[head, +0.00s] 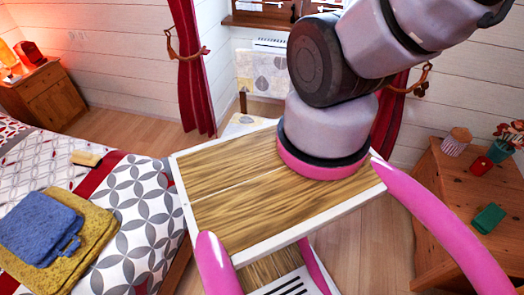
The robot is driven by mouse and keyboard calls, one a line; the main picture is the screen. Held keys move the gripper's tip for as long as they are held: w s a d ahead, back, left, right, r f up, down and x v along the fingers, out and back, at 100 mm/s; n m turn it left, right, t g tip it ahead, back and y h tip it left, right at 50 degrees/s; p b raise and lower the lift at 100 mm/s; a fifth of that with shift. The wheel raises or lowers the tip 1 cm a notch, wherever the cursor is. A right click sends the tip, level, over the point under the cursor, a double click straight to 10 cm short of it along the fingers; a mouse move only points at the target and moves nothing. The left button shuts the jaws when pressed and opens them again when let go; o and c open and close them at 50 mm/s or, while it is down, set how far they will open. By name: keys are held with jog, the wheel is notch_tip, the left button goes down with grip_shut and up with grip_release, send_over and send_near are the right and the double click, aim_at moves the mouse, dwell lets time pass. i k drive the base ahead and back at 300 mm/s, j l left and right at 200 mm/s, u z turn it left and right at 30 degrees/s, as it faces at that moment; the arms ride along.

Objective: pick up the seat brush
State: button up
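A small pale-yellow block with a darker side (87,158) lies on the patterned bed cover at the left. It may be the seat brush, but it is too small to be sure. My gripper is out of view; only links of my arm show, rising from the middle to the upper right.
The bed (130,215) also holds a blue folded cloth (38,228) on a mustard towel (90,240). A wooden cabinet at right carries a green block (488,218), a red pot (481,166) and a striped cup (456,141). A lamp nightstand (48,95) stands far left.

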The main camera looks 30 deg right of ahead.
aim_at(85, 159)
jog(key=u, duration=0.35)
jog(key=i+u, duration=0.15)
jog(key=u, duration=0.25)
jog(key=i+l+u, duration=0.1)
jog(key=u, duration=0.35)
jog(key=i+l+u, duration=0.1)
jog(key=u, duration=0.3)
jog(key=i, duration=0.05)
